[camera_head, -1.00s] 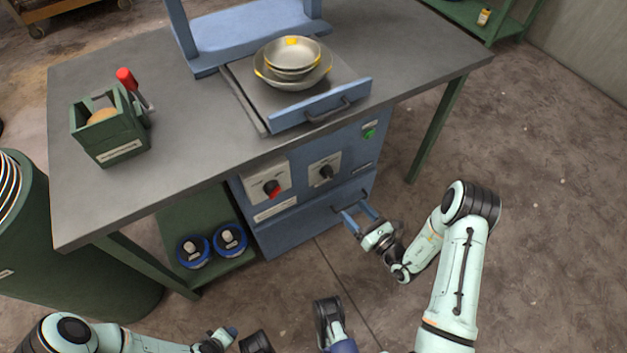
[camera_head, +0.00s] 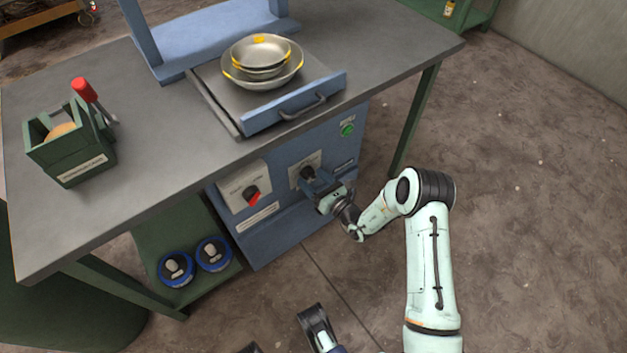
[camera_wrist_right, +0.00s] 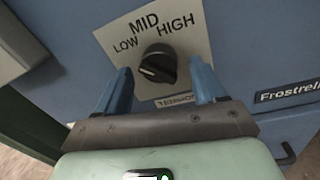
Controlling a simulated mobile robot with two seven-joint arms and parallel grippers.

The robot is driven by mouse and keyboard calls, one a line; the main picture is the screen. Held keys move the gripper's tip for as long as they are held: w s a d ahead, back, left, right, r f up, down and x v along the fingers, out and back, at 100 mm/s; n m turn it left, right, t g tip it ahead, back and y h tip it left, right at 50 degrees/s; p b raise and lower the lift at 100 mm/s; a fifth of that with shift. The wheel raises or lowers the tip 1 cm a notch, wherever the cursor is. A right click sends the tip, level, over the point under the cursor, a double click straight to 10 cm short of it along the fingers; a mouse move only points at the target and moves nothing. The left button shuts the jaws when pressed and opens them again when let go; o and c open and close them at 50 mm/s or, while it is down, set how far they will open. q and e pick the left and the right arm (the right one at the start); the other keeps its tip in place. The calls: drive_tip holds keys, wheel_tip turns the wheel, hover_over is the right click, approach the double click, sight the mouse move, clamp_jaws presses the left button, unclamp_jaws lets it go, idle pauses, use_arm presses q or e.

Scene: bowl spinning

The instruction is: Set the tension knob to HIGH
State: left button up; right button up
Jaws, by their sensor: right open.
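The tension knob (camera_wrist_right: 158,65) is a black round knob on a pale plate (camera_wrist_right: 190,38) marked LOW, MID and HIGH, with a TENSION label below. I cannot tell surely which mark it points to. In the head view the knob (camera_head: 307,173) sits on the blue cabinet front (camera_head: 285,225), partly hidden by my right gripper (camera_head: 316,186). The right gripper is open, its two blue fingers at the left and right of the knob in the right wrist view (camera_wrist_right: 161,72). I see no clear contact.
A red-and-black knob (camera_head: 252,196) is left of the tension knob; a green button (camera_head: 347,129) is to the right. Above, a drawer handle (camera_head: 303,108) juts out below stacked bowls (camera_head: 262,62). A green box (camera_head: 70,150) stands on the tabletop. The floor at right is clear.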

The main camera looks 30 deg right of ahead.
drive_tip(key=c, duration=1)
drive_tip(key=shift+c, duration=0.2)
